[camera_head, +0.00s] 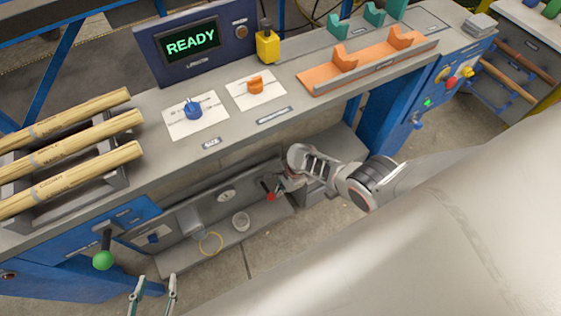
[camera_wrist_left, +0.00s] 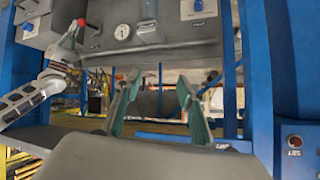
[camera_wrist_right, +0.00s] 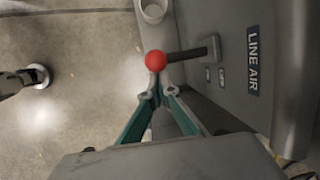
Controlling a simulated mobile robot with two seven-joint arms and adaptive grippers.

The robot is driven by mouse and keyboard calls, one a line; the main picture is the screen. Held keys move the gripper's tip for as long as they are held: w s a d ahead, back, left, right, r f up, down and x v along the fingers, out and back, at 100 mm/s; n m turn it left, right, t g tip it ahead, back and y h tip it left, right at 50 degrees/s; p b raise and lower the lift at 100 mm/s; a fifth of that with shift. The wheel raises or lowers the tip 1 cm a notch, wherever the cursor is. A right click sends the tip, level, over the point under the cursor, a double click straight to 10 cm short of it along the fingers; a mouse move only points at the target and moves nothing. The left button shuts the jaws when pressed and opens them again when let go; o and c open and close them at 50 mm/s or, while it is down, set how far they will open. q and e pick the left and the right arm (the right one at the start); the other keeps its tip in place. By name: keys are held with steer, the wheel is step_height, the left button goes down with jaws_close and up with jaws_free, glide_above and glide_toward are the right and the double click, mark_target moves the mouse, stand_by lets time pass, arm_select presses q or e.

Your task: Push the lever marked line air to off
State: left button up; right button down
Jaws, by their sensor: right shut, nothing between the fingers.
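The lever marked line air has a dark shaft (camera_wrist_right: 187,54) and a red ball knob (camera_wrist_right: 155,61). Its knob also shows in the head view (camera_head: 271,197), on the grey panel under the bench. The LINE AIR label (camera_wrist_right: 253,62) is on the panel beside it; two smaller labels are too small to read. My right gripper (camera_wrist_right: 158,92) is shut and empty, its tips right by the knob; I cannot tell whether they touch. In the head view my right gripper (camera_head: 283,184) is beside the lever. My left gripper (camera_head: 155,279) is open and empty, low in front of the bench.
A green-knobbed lever (camera_head: 103,260) sticks out at the left. The bench top overhangs the panel; open floor lies in front.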

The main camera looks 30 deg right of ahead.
arm_select(q)
steer(key=shift+w+a+r+p, duration=0.1)
steer(key=shift+w+r+p, duration=0.15)
steer(key=shift+r+p, duration=0.25)
steer(key=shift+w+r+p, duration=0.2)
steer(key=shift+r+p, duration=0.05)
steer(key=shift+r, duration=0.4)
arm_select(e)
steer(key=r, duration=0.3)
steer(key=shift+w+a, duration=0.3)
steer(key=shift+w, duration=0.1)
arm_select(q)
steer(key=shift+s+f, duration=0.15)
steer(key=shift+f, duration=0.15)
